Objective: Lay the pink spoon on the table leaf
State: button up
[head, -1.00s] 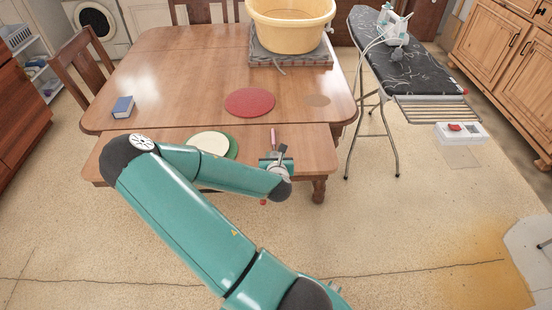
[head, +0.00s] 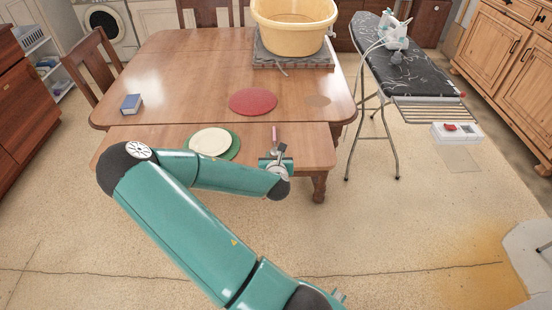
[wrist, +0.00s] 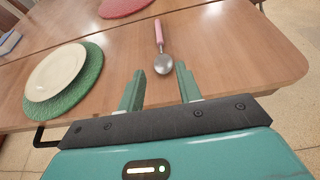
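The pink spoon (wrist: 160,45) has a pink handle and a metal bowl. It lies on the table leaf (wrist: 222,62), bowl toward me, handle pointing to the main table. In the head view its pink handle (head: 274,133) shows on the leaf (head: 316,150), just beyond my gripper, which hides the bowl. My gripper (wrist: 159,69) is open and empty, its two fingers spread to either side of the spoon bowl's near end in the picture. The gap between fingertips and leaf cannot be judged. In the head view my gripper (head: 281,152) is over the leaf's right part.
A cream plate (head: 211,141) on a green mat (head: 229,153) lies left of the spoon on the leaf. A red mat (head: 253,101), blue book (head: 132,103) and yellow tub (head: 293,36) are on the main table. An ironing board (head: 402,75) stands at right.

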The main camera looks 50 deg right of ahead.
jog(key=shift+s+a+r, duration=0.15)
jog(key=shift+s+a, duration=0.05)
jog(key=shift+s, duration=0.05)
